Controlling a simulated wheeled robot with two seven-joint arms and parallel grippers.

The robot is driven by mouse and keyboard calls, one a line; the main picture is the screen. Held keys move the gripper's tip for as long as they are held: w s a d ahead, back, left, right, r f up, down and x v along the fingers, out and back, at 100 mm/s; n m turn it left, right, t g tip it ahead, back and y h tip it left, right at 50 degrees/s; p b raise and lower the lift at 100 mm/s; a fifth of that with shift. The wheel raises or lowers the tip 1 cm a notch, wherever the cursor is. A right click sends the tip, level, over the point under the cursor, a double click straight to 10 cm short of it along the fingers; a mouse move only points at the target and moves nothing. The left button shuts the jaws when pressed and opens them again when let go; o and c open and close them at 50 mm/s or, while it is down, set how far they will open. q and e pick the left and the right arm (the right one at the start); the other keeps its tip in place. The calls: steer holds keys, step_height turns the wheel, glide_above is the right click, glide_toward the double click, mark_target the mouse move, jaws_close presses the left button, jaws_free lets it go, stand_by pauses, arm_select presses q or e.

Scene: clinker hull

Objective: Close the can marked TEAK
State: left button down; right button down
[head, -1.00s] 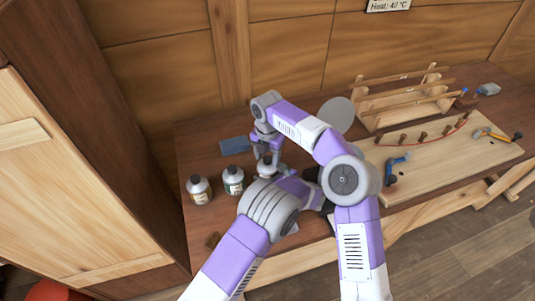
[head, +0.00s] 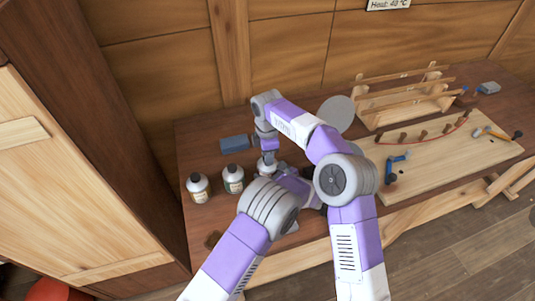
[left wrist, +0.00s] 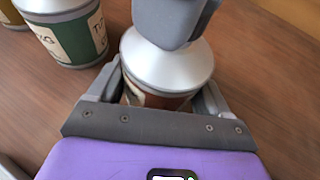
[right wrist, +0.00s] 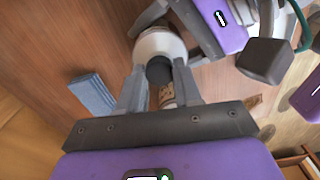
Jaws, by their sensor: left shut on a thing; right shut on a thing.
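A can with a silver shoulder (head: 267,168) stands on the bench, partly hidden by my arms; its marking cannot be read. In the left wrist view, my left gripper (left wrist: 160,95) is shut around the body of this can (left wrist: 168,68). My right gripper (right wrist: 160,80) is above the can (right wrist: 160,42), shut on a dark round cap (right wrist: 160,70). The cap is at the can's top; whether it is fully seated cannot be told. In the head view my right gripper (head: 266,148) points down at the can.
Two similar cans stand to the left, one with a cream label (head: 198,188) and one with a green label (head: 233,179). A blue block (head: 235,143) lies behind them. A board with pegs and tools (head: 440,160) and a wooden hull frame (head: 405,100) occupy the right.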

steer(key=m, duration=1.6)
steer(key=c, duration=0.8)
jaws_free()
steer(key=shift+r, duration=2.25)
